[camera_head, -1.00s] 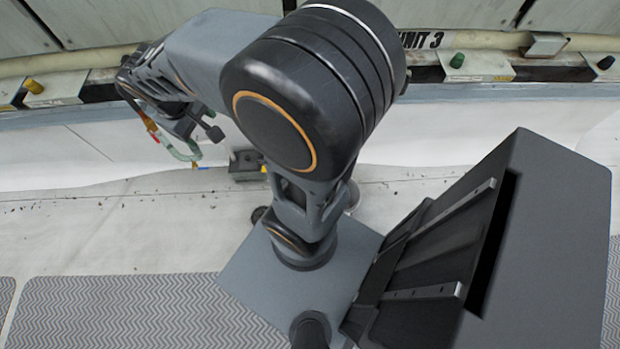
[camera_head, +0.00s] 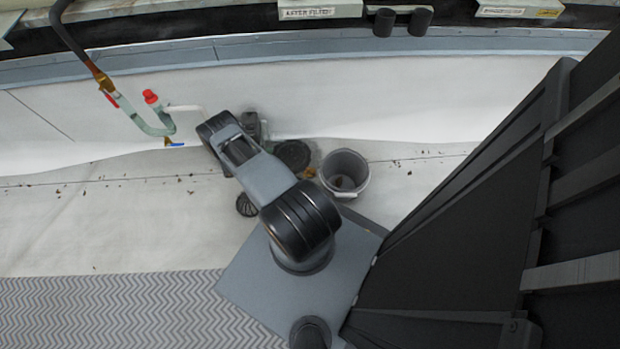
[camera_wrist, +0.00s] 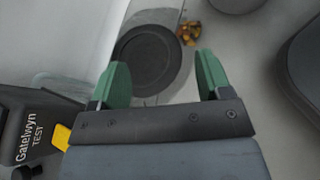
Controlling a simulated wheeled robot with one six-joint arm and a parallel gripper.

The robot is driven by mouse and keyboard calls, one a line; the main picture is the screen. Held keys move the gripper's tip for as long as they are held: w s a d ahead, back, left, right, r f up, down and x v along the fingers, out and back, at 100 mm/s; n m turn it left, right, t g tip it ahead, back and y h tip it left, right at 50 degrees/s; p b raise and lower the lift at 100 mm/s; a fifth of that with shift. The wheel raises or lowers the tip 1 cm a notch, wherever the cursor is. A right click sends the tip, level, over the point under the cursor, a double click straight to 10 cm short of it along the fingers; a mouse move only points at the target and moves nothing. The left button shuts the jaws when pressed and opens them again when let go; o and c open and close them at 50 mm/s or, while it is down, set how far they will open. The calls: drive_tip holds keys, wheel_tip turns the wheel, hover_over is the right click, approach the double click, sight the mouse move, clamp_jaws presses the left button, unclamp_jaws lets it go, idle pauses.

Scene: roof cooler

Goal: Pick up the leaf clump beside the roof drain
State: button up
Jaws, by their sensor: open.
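The leaf clump (camera_wrist: 188,32) is a small yellow-brown heap on the pale roof in the wrist view. It lies against the right edge of a dark, flat round disc (camera_wrist: 147,58), which looks like the roof drain. In the head view, the leaf clump (camera_head: 309,173) shows small and brown between the disc (camera_head: 292,154) and a grey bucket (camera_head: 344,172). My gripper (camera_wrist: 162,68) is open and empty, its two green fingers over the disc. The clump is ahead of the fingertips, towards the right finger, and apart from them. My arm hides the fingers in the head view.
The bucket stands close right of the clump; its edge (camera_wrist: 236,4) shows at the top of the wrist view. A dark unit marked "Gatelwyn TEST" (camera_wrist: 38,128) is left of my gripper. A hose with a red-handled valve (camera_head: 151,97) hangs left. Small debris lies along the roof seam.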

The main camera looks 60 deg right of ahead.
drive_tip(key=n+h+b, duration=0.1)
drive_tip(key=n+b, duration=0.1)
drive_tip(key=b, duration=0.1)
approach(310, 170)
drive_tip(key=b+x, duration=0.1)
drive_tip(key=x, duration=0.2)
drive_tip(key=shift+s+d+f, duration=0.1)
drive_tip(key=shift+s+f, duration=0.05)
drive_tip(key=shift+f, duration=0.05)
drive_tip(key=shift+b+x, duration=1.55)
drive_tip(key=shift+x, duration=1.7)
drive_tip(key=shift+d, duration=0.1)
drive_tip(key=c, duration=1)
drive_tip(key=shift+o, duration=0.2)
drive_tip(key=shift+r, duration=0.1)
